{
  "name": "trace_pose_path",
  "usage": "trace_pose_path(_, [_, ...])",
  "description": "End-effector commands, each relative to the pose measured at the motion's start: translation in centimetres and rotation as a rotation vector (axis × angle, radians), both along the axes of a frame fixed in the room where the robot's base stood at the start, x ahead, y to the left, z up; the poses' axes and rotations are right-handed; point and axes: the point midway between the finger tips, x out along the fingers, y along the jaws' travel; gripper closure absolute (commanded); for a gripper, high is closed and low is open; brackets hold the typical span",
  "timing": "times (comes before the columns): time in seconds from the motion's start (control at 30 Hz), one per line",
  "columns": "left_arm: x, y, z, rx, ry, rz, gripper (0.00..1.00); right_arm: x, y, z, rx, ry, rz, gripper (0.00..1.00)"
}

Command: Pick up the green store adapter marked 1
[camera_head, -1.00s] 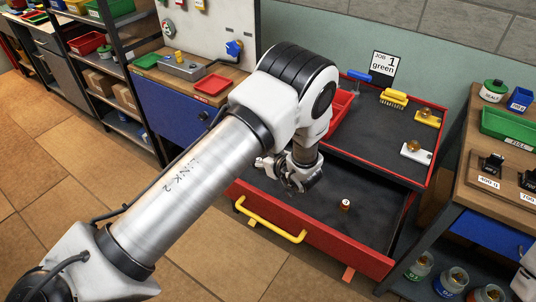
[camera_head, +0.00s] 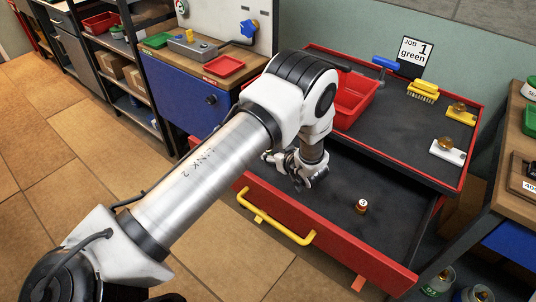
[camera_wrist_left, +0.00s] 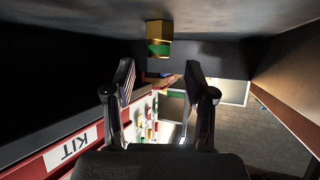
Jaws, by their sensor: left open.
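In the left wrist view a small brass adapter with a green band (camera_wrist_left: 159,38) stands out against a grey surface at the top, beyond my open fingers and apart from them. No number is readable on it there. In the head view a small brass-coloured piece with a white round top (camera_head: 361,206) stands in the open drawer; I cannot tell whether it is the same piece. My left gripper (camera_head: 295,173) reaches down over the drawer, to the left of that piece. Its two fingers (camera_wrist_left: 160,80) are apart with nothing between them. My right gripper is not in view.
The drawer's red front with a yellow handle (camera_head: 275,215) is nearest me. Above the drawer, the red-rimmed top holds a red bin (camera_head: 353,98), a yellow brush (camera_head: 424,90) and a sign reading "JOB 1 green" (camera_head: 415,56). A wooden bench stands at the right.

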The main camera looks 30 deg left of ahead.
Motion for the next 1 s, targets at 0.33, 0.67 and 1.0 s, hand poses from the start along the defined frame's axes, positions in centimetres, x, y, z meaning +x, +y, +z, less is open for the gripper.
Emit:
trace_pose_path(0.33, [1.6, 2.8, -1.7, 0.0, -0.001, 0.0, 0.45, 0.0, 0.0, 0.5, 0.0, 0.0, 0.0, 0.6])
trace_pose_path(0.67, [1.5, 2.7, -1.8, 0.0, 0.0, 0.0, 1.0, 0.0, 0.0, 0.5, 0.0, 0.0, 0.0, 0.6])
trace_pose_path(1.0, [1.5, 2.7, -0.8, 0.0, -0.001, 0.0, 1.0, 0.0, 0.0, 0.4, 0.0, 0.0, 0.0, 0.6])
